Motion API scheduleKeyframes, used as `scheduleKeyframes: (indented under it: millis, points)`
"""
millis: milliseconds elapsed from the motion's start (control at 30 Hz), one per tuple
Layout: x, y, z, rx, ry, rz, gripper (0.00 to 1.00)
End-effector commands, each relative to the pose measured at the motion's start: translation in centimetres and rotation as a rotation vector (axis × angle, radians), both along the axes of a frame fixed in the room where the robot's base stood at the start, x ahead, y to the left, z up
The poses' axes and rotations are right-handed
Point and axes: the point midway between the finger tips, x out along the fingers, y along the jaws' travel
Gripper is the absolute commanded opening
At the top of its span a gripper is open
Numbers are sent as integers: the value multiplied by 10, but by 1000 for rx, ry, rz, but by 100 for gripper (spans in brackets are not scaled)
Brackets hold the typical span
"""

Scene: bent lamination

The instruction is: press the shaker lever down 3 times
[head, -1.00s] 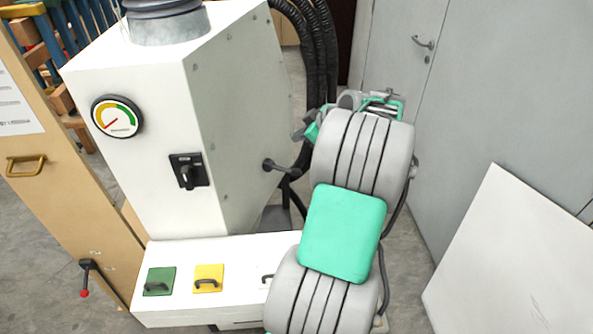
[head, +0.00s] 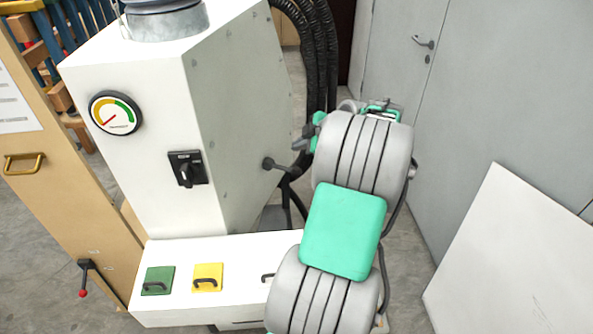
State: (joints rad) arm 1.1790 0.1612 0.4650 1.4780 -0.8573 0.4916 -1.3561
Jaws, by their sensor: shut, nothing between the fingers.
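A dark lever (head: 284,167) sticks out from the right side wall of the white machine (head: 236,130), just below the fingertips in the picture. It looks nearly level, tilted slightly down to the right; I take it to be the shaker lever. My gripper (head: 303,137) shows as dark fingers left of my wrist, pointing left toward the machine. It is shut and empty. It appears above and close to the lever's outer end; whether they touch I cannot tell. My arm hides part of the area behind.
The machine's front has a round gauge (head: 115,114) and a black rotary switch (head: 187,169). Its low base bears green (head: 157,281) and yellow (head: 208,277) handled plates. Black hoses (head: 322,60) hang behind the lever. A white panel (head: 505,265) stands at right.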

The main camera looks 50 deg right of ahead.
Motion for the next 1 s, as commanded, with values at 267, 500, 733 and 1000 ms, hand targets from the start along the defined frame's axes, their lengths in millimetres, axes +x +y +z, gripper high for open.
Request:
scheduleKeyframes:
  millis: [267,500,733,1000]
  points:
    - [0,0,-49,0,0,0,0]
    - [0,0,-57,-1,-1,0,0]
    - [0,0,-56,0,0,0,0]
    - [0,0,-56,0,0,0,0]
